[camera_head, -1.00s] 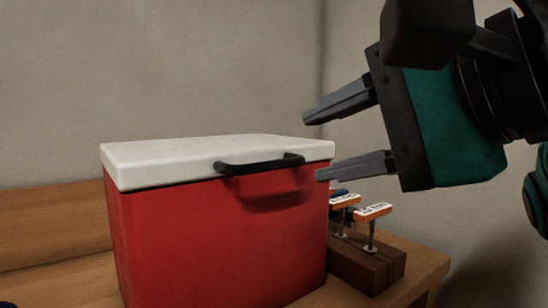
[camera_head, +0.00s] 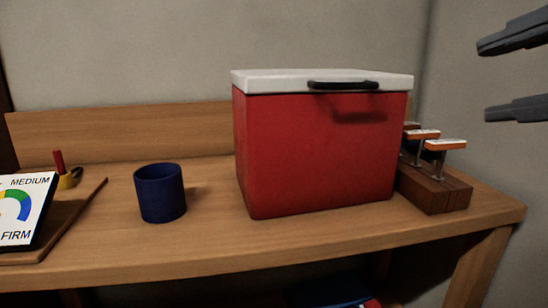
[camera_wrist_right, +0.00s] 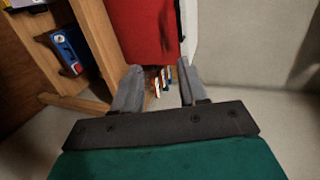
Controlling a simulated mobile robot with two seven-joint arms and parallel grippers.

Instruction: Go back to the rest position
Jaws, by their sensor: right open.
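My right gripper (camera_head: 515,75) is at the upper right edge of the head view, open and empty, with only its grey fingers showing. It hangs in the air to the right of a red cooler (camera_head: 315,155) with a closed white lid (camera_head: 300,82) and a black handle. It touches nothing there. In the right wrist view the open gripper (camera_wrist_right: 156,88) points toward the cooler (camera_wrist_right: 145,30), with a gap between its fingers. My left gripper is not in view.
The cooler stands on a wooden bench (camera_head: 300,240). A blue cup (camera_head: 160,193) and a board with a MEDIUM/FIRM sign (camera_head: 25,210) are to the left. A dark wooden block (camera_head: 435,190) with orange-and-white-topped pieces is right of the cooler. Wall space at right is clear.

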